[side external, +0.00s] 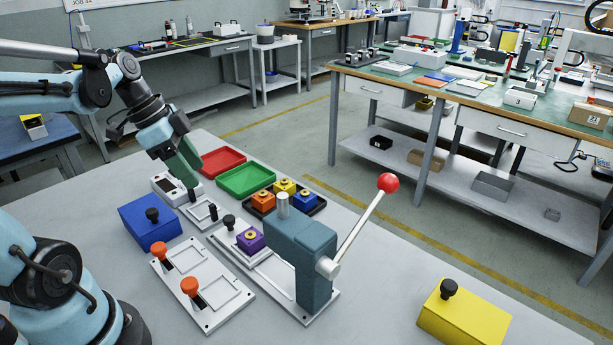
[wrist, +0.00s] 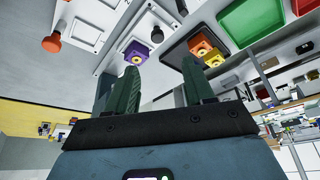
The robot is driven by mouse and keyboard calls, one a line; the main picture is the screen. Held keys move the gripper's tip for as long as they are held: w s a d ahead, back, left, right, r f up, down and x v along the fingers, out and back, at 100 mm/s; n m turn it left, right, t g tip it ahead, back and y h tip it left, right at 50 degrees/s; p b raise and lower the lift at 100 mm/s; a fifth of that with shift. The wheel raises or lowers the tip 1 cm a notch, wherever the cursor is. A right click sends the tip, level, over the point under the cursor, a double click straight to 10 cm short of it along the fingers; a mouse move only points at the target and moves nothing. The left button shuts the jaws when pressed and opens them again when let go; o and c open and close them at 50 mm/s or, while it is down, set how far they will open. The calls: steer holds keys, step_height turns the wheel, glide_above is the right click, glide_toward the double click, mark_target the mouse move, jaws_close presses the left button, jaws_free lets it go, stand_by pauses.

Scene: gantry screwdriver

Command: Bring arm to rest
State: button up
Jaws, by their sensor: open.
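My gripper (side external: 193,178) is raised over the far left part of the grey work table (side external: 95,200), near the white device with a small display (side external: 172,188). In the wrist view my gripper (wrist: 162,75) shows two green fingers spread apart, with nothing held between them. My arm is bent, with its base at the left edge of the side external view.
A purple block (side external: 251,240) sits by the press with a red-ball lever (side external: 388,183). A blue box (side external: 150,222), red tray (side external: 221,161), green tray (side external: 245,179), dark tray of coloured blocks (side external: 318,208), clamp plate (side external: 205,300) and yellow box (side external: 463,315) stand around.

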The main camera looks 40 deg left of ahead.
steer(key=w+d+f+n+t+y, duration=0.1)
steer(key=w+d+n+t+y, duration=0.1)
steer(key=d+n, duration=0.5)
steer(key=d+t, duration=0.1)
steer(key=d, duration=0.3)
steer(key=shift+f+n+t+y, duration=0.3)
steer(key=shift+t+y, duration=0.1)
